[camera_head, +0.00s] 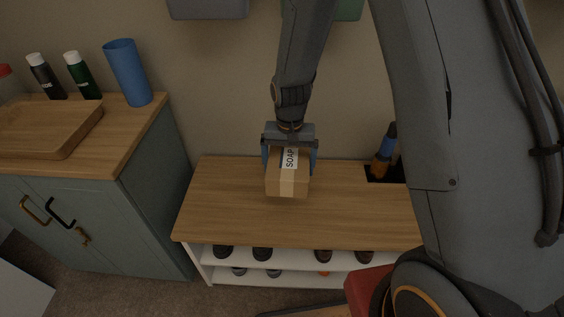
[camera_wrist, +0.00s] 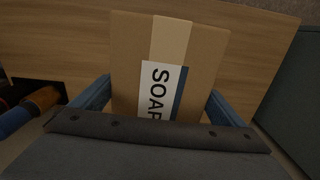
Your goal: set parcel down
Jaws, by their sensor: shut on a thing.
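The parcel is a small brown cardboard box (camera_head: 287,184) with a tape strip and a white label reading SOAP. My gripper (camera_head: 290,160) is shut on it, with a blue finger on each side. The parcel is over the wooden top of a shoe bench (camera_head: 225,210); I cannot tell whether its underside touches the top. In the wrist view the parcel (camera_wrist: 205,55) fills the middle between the blue fingers (camera_wrist: 165,100), with the wood behind it. The parcel's lower part is hidden there by my gripper.
A green cabinet (camera_head: 150,205) with a wooden tray (camera_head: 75,146), bottles and a blue cup (camera_head: 128,73) stands at left. A dark opening in the bench top at right holds a blue-and-orange item (camera_head: 384,150). Shoes (camera_head: 262,254) sit on the shelves below. Bench top around the parcel is clear.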

